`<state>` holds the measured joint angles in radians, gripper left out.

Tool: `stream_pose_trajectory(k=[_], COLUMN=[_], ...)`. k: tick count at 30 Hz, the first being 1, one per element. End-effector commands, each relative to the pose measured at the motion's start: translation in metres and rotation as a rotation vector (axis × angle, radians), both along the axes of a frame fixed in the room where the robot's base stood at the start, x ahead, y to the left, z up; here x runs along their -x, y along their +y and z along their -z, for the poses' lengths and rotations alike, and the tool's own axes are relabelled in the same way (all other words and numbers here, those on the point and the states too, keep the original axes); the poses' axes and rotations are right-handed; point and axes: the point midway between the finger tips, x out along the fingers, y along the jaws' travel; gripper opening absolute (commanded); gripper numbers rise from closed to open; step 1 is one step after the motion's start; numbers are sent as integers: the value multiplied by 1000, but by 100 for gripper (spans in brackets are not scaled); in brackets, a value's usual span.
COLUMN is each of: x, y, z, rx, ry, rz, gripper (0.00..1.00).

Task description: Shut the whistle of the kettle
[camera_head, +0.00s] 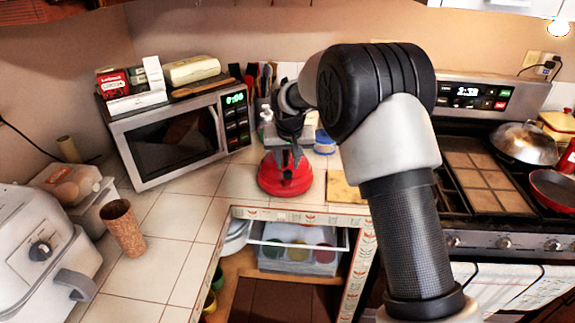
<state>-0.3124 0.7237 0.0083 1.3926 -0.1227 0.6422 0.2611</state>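The red kettle (284,181) stands on the white tiled counter, right of the microwave and near the counter's inner corner. Its rounded red lower body shows. My gripper (288,152) is at the end of my arm, directly over the top of the kettle in this view, and covers its upper part. I cannot tell whether the gripper touches the kettle or how far apart its fingers are. The whistle and spout are hidden or too small to make out, so I cannot tell whether the whistle is open or shut.
The microwave (178,140) stands close on the left, with boxes on top. Utensils and small containers crowd behind the kettle. A wooden board (343,188) lies to its right, and the stove (487,190) is farther right. Bare tiles (190,205) lie to the front left.

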Motion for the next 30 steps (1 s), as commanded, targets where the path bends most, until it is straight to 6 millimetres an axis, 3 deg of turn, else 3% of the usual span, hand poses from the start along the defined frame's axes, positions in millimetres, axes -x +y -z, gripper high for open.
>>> stream_pose_trajectory(k=[6,16,17,22,30], x=[-9,-11,-11,-11,-10], y=[1,2,2,2,2], z=[21,25,25,25,28], rx=[0,0,0,0,-3], ry=[0,-1,-1,-1,-21], rz=[0,0,0,0,-1], gripper=[30,30,28,0,0])
